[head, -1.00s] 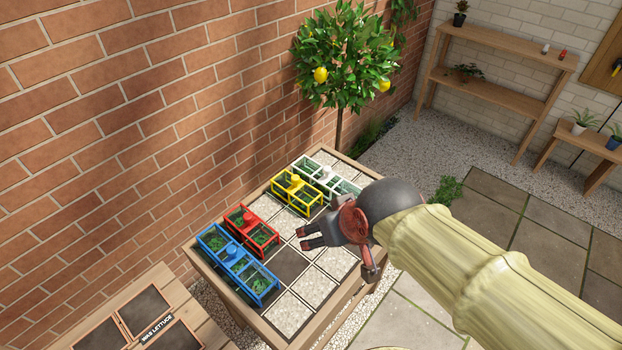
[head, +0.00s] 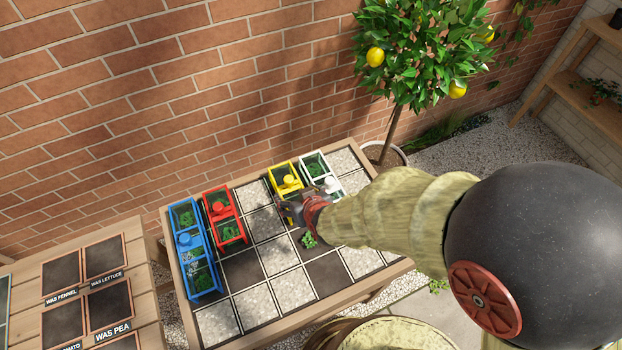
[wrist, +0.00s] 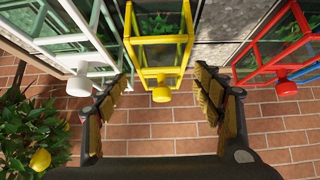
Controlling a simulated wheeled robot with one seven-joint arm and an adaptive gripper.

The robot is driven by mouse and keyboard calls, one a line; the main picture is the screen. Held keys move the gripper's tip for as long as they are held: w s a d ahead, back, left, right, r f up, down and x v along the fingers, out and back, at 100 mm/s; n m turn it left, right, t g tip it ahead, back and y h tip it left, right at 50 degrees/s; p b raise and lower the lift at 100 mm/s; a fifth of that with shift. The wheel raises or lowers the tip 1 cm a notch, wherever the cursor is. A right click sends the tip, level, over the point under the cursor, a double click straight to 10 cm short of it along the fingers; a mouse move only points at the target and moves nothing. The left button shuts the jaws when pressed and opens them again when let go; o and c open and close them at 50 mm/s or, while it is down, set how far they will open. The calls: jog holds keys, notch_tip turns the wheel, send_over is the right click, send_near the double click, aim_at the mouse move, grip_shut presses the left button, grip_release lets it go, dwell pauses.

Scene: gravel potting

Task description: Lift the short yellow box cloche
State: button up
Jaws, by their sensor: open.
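The short yellow box cloche (head: 285,178) stands near the back of the gridded table, between the red and white cloches. It is an open yellow frame with a round knob on top. In the wrist view the yellow cloche (wrist: 160,52) shows its knob between my finger pads, with a green plant under its frame. My gripper (wrist: 163,82) is open, one finger on each side of the knob with gaps on both sides. In the head view my gripper (head: 292,208) is at the cloche's near end and partly hides it. Whether it touches the frame, I cannot tell.
A white cloche (head: 314,165) stands close on the right, a red cloche (head: 211,199) to the left, and a blue cloche (head: 207,281) farther left. A small plant (head: 308,240) sits uncovered on the table. The brick wall (head: 150,110) rises behind.

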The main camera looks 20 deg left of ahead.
aim_at(291, 190)
jog(key=shift+w+a+f, duration=0.25)
jog(key=shift+w+f, duration=0.1)
jog(key=shift+f, duration=0.25)
jog(key=b+x, duration=0.3)
jog(key=x, duration=0.3)
jog(key=shift+w+a, duration=0.3)
jog(key=shift+a, duration=0.05)
jog(key=shift+c, duration=1.1)
jog(key=c, duration=0.7)
jog(key=shift+r, duration=0.15)
jog(key=shift+c, duration=0.6)
